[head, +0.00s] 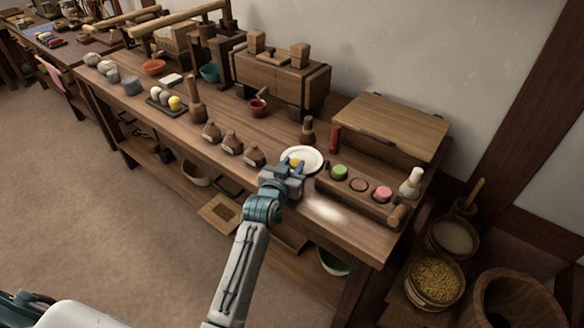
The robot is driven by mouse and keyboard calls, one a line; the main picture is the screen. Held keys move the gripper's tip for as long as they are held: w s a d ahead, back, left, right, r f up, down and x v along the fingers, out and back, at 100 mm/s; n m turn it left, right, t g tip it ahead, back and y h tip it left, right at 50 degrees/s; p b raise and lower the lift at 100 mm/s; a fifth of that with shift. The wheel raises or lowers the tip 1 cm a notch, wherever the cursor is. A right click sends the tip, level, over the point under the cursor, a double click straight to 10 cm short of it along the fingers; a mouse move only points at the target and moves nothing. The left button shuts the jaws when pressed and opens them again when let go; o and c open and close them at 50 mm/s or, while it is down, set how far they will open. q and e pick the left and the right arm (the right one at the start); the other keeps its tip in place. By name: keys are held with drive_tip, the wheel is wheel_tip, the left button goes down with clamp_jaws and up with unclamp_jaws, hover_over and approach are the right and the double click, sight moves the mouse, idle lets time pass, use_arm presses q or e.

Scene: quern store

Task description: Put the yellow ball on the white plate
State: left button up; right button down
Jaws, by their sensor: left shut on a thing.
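The white plate (312,155) lies on the wooden bench, right of the middle of the view. My left gripper (293,166) is at the plate's near left edge, with its fingers over the plate. It is shut on a small yellow ball (295,162), partly hidden by the fingers. I cannot tell whether the ball touches the plate. Another yellow ball (175,103) sits on a small dark tray further left, next to paler balls. My right gripper is not in view.
A wooden rack (360,197) with green and pink round pieces stands close right of the plate. A small brown bottle (307,131) stands behind it. Several brown jugs (231,144) stand to its left. The bench front near the gripper is clear.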

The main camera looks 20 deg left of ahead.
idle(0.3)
use_arm(q)
drive_tip(key=shift+f, duration=0.2)
drive_tip(key=o, duration=0.9)
drive_tip(key=shift+o, duration=0.2)
drive_tip(key=shift+r, duration=0.15)
